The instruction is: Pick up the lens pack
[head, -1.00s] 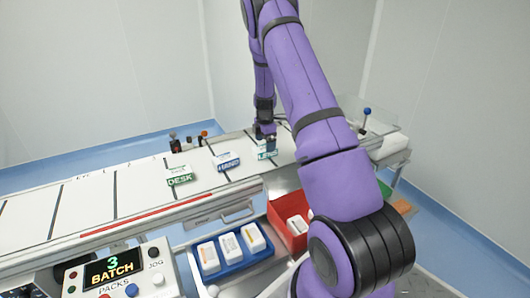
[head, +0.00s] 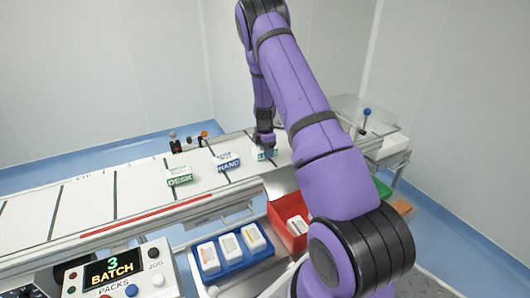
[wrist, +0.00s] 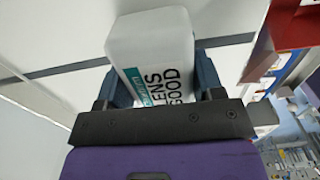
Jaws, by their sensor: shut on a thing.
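The lens pack (wrist: 155,55) is a white pack with a teal band and the words "LENS GOOD", seen large in the wrist view. My gripper (wrist: 165,82) is shut on it, with one dark finger against each side. In the head view, the lens pack (head: 267,155) shows as a small white and teal shape on the white conveyor (head: 110,205), just below my gripper (head: 266,147). Part of it is hidden by the gripper. I cannot tell whether it touches the belt.
The HAND pack (head: 228,163) and the DESK pack (head: 179,176) lie on the belt to the left. In front are a blue tray (head: 240,265) with white packs and a red bin (head: 283,238). A control panel (head: 125,275) reads "3 BATCH". A clear cover (head: 365,112) stands at the right.

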